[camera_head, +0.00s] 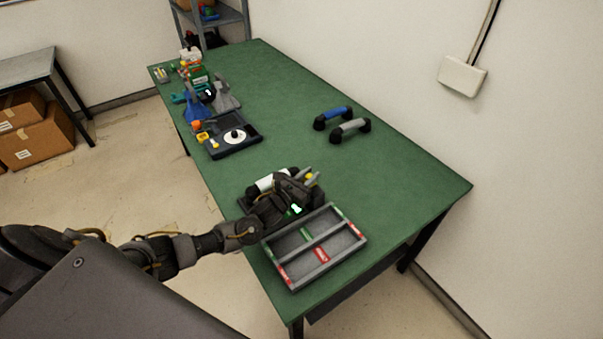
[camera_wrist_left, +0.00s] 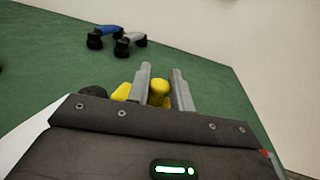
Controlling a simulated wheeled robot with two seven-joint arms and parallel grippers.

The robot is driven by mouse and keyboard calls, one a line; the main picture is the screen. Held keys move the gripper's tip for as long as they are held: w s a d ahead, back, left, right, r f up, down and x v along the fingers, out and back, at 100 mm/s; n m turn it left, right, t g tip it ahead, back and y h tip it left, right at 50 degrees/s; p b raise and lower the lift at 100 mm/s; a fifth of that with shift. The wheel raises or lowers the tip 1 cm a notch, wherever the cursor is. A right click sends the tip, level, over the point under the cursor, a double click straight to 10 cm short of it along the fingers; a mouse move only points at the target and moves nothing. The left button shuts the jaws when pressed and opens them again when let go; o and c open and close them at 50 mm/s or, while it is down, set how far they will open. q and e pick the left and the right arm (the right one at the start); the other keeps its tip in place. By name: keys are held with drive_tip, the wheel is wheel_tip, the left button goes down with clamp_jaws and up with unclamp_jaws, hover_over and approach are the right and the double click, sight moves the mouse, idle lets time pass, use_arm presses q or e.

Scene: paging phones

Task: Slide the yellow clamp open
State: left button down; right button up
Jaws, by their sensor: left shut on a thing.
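The yellow clamp (camera_wrist_left: 158,88) shows as a yellow knob between the two grey fingers of my left gripper (camera_wrist_left: 162,85) in the left wrist view. More yellow shows just left of the fingers. In the head view only a small yellow bit (camera_head: 309,176) of it shows by the fingertips; the rest is hidden behind my left gripper (camera_head: 312,178). My left gripper is shut on the yellow clamp. A white cylinder-like part (camera_head: 270,182) lies beside the gripper on a dark base. My right gripper is not in view.
A grey divided tray (camera_head: 268,245) with red and green labels sits at the table's near end, close to my left gripper. Blue (camera_head: 336,114) and grey (camera_head: 350,129) handles stand farther back. A dark tray (camera_head: 248,146) and several tools are at the far left. The green table's right side is clear.

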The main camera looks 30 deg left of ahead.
use_arm(q)
drive_tip(key=shift+s+d+f, duration=0.1)
drive_tip(key=shift+d, duration=0.1)
drive_tip(key=c, duration=1.3)
unclamp_jaws()
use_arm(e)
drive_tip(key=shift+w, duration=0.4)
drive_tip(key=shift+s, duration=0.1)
use_arm(q)
drive_tip(key=shift+s+a, duration=0.1)
drive_tip(key=shift+s, duration=0.2)
drive_tip(key=b+v, duration=0.2)
drive_tip(key=v, duration=0.6)
drive_tip(key=shift+s+a, duration=0.1)
drive_tip(key=shift+s, duration=0.3)
drive_tip(key=shift+s+a, duration=0.2)
drive_tip(key=shift+s, duration=0.5)
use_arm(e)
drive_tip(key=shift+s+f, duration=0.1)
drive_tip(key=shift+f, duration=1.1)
